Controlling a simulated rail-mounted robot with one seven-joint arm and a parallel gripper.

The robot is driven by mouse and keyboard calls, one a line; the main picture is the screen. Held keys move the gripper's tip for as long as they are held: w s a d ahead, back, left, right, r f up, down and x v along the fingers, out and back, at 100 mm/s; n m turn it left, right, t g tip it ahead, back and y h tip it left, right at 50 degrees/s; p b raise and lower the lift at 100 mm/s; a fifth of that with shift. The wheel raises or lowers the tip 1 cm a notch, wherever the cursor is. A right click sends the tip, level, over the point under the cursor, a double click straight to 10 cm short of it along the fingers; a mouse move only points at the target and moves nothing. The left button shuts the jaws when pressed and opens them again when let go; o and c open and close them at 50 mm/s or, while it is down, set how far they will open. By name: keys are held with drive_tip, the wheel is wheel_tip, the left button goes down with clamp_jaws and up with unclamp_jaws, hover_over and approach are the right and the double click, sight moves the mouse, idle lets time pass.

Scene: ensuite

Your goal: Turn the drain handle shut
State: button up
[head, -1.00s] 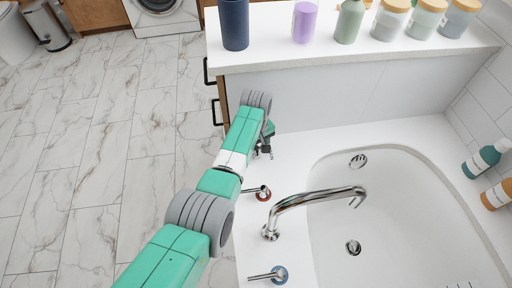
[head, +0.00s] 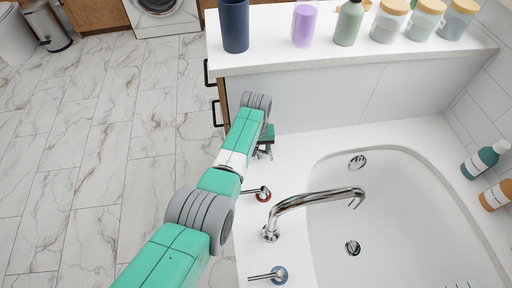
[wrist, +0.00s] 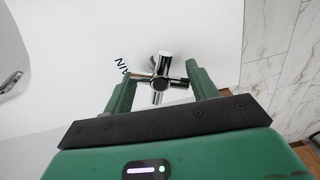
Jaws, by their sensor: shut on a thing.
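The drain handle (wrist: 162,68) is a chrome cross-shaped knob on the white tub deck, with partly hidden dark lettering beside its base. In the wrist view, my gripper (wrist: 160,86) has its two green fingers on either side of the handle, shut on its cross arms. In the head view, my gripper (head: 265,148) is low at the deck's far left corner, close to the cabinet side. There the handle is mostly hidden by my gripper and arm.
A red-ringed tap handle (head: 263,194), the curved spout (head: 315,196) and a blue-ringed handle (head: 279,274) stand along the deck. The tub (head: 420,215) is empty. A counter (head: 330,50) with several bottles and jars rises behind my gripper.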

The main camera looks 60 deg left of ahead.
drive_tip(key=m, duration=0.6)
drive_tip(key=shift+m, duration=0.3)
drive_tip(key=m, duration=0.5)
drive_tip(key=shift+m, duration=0.4)
drive_tip(key=o, duration=1)
wheel_tip(320, 180, up, 8)
drive_tip(key=p, duration=0.5)
drive_tip(key=shift+f, duration=0.1)
